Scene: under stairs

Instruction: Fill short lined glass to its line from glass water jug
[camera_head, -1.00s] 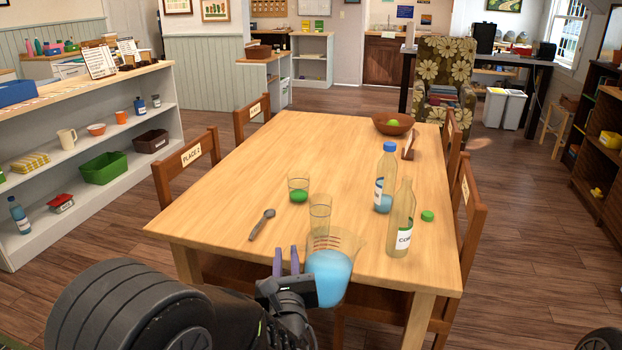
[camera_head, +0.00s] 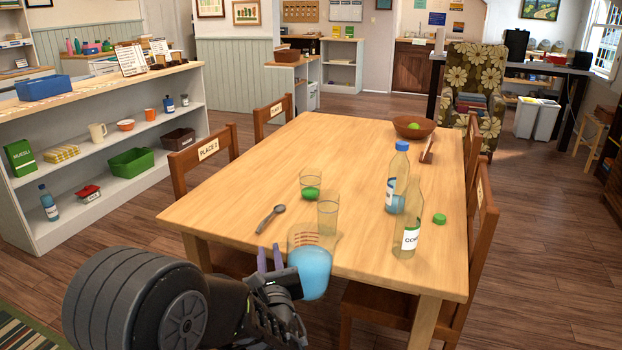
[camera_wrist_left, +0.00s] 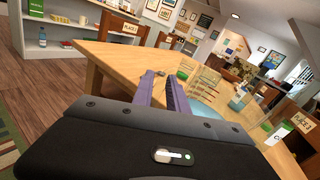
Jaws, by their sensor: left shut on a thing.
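My left gripper (camera_head: 270,258), with purple fingers, is shut on the clear glass jug (camera_head: 302,238), which has red marks and holds blue water. The jug is at the near table edge. Its tilt is hard to tell. In the left wrist view the jug (camera_wrist_left: 205,82) is beyond the fingers (camera_wrist_left: 168,92). An empty-looking clear glass (camera_head: 328,214) stands on the table just behind the jug. Another clear glass (camera_head: 311,178), with green at its bottom, stands farther back. I cannot make out a line on either glass. My right gripper is not in view.
A spoon (camera_head: 269,219) lies left of the glasses. A blue-capped bottle (camera_head: 398,168), an open bottle with a white label (camera_head: 411,238) and a green cap (camera_head: 439,219) are at the right. A wooden bowl (camera_head: 413,128) is at the far end. Chairs surround the table (camera_head: 255,180).

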